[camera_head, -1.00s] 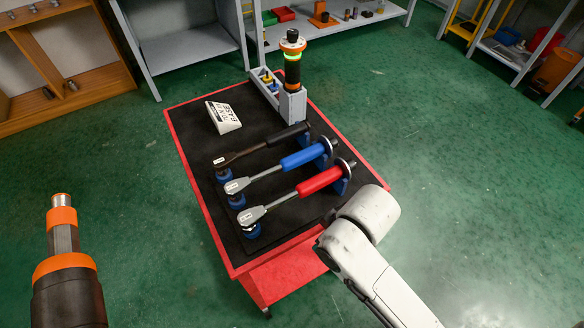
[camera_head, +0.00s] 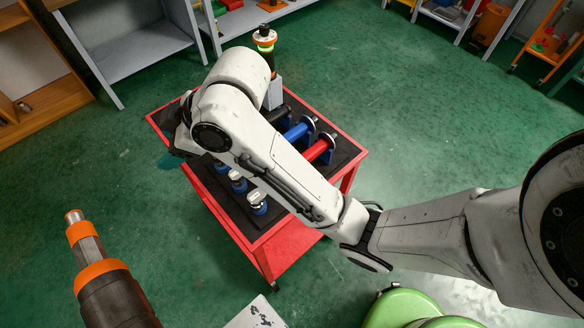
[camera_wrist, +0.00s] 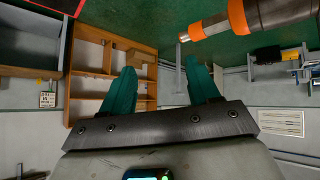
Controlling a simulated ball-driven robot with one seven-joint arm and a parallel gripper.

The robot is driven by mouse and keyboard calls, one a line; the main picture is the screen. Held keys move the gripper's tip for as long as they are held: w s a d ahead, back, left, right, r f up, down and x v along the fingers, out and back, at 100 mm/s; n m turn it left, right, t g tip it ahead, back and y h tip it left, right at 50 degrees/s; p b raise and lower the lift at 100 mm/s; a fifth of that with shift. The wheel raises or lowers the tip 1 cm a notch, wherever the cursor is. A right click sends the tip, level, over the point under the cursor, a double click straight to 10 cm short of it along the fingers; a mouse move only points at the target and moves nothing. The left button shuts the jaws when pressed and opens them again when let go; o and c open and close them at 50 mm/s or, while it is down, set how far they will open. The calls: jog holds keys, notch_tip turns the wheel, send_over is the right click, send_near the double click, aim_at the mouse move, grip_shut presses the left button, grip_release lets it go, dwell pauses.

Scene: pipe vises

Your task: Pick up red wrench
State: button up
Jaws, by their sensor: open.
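The red wrench lies on the cart's black mat; its red handle (camera_head: 318,149) shows right of my arm, and its silver head (camera_head: 257,198) rests on a blue support at the front. My arm hides the middle of its shaft. My gripper (camera_wrist: 161,65) is open and empty, with two teal fingers apart. In the head view it is mostly hidden behind my arm at the cart's left edge, with a teal finger (camera_head: 168,161) showing. It is away from the red wrench; the wrist view shows shelving and walls, not the wrench.
Blue (camera_head: 298,131) and black (camera_head: 281,114) wrench handles lie beside the red one. A signal lamp (camera_head: 265,40) stands at the cart's back. The red-rimmed cart (camera_head: 236,228) has open green floor around it. An orange-banded tool (camera_head: 100,268) is at lower left.

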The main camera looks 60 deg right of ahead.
jog(key=s+d+f+n+g+h, duration=0.1)
jog(key=s+d+f+n+g, duration=0.1)
jog(key=d, duration=0.4)
jog(key=s+d+f+n+g+h, duration=0.1)
jog(key=s+d+f+n+g, duration=0.1)
jog(key=s+d+f, duration=0.3)
jog(key=s+d+f+n+g+h, duration=0.2)
jog(key=s+d+f+n+g, duration=0.1)
jog(key=s+d, duration=0.3)
jog(key=shift+s+d+f+g, duration=0.2)
jog(key=shift+d+f, duration=0.1)
jog(key=shift+d, duration=0.35)
jog(key=shift+s+d+f+g, duration=0.1)
jog(key=shift+d+f+g, duration=0.15)
jog(key=shift+d, duration=0.4)
jog(key=f, duration=0.3)
jog(key=s+f, duration=0.1)
jog(key=f, duration=0.1)
jog(key=shift+d+f, duration=0.2)
jog(key=shift+d, duration=0.05)
jog(key=shift+d+f+p, duration=0.1)
jog(key=shift+f+p, duration=0.75)
jog(key=shift+f, duration=2.1)
grip_shut()
